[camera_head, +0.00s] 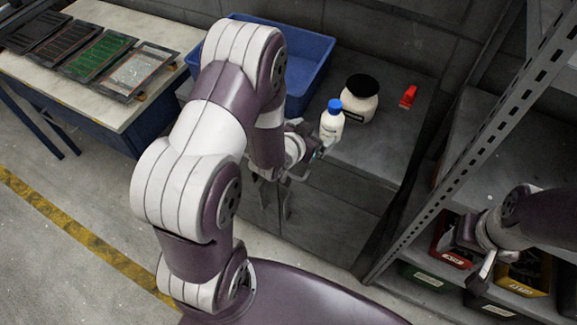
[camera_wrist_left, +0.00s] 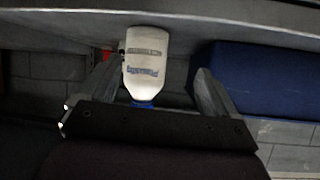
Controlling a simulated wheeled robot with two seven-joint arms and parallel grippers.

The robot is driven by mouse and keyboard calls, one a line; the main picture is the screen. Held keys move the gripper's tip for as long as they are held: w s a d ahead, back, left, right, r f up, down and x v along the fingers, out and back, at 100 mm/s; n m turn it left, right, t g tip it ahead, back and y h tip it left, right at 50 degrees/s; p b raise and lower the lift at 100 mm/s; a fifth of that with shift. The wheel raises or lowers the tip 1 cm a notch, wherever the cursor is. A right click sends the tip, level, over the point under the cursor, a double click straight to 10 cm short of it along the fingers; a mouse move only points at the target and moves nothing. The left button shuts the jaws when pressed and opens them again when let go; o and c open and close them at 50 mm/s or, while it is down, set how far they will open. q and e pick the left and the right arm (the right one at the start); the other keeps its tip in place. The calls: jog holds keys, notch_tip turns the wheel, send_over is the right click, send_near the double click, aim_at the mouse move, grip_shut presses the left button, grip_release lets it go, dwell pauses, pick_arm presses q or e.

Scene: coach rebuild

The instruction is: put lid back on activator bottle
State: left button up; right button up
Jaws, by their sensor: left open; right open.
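A small white bottle (camera_head: 331,125) with a blue cap (camera_head: 334,105) stands upright on the grey cabinet top. Behind it on the right is a wider white jar (camera_head: 356,108) with a black lid (camera_head: 362,85). My left gripper (camera_head: 312,151) is open and empty just to the left of the small bottle. In the left wrist view the bottle (camera_wrist_left: 146,72) appears upside down, between the lines of the two fingers and closer to the left one; contact cannot be told. Its label is too blurred to read. My right gripper (camera_head: 478,262) is open and empty by the shelf rack.
A blue bin (camera_head: 312,72) stands behind the left arm, and a red object (camera_head: 408,96) lies right of the jar. A perforated metal rack post (camera_head: 480,145) rises at the right, with small labelled bins (camera_head: 452,256) on its shelf. The cabinet front right is clear.

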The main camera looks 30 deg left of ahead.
pick_arm(q)
jog(key=s+r+n+g, duration=0.1)
jog(key=s+r+g, duration=0.2)
jog(key=s, duration=0.6)
jog(key=s+r+n+g+y, duration=0.1)
jog(key=s+r+g, duration=0.3)
jog(key=s+g, duration=0.3)
jog(key=shift+s+d+r+y, duration=0.3)
jog(key=shift+s+d, duration=0.15)
jog(key=shift+s, duration=0.65)
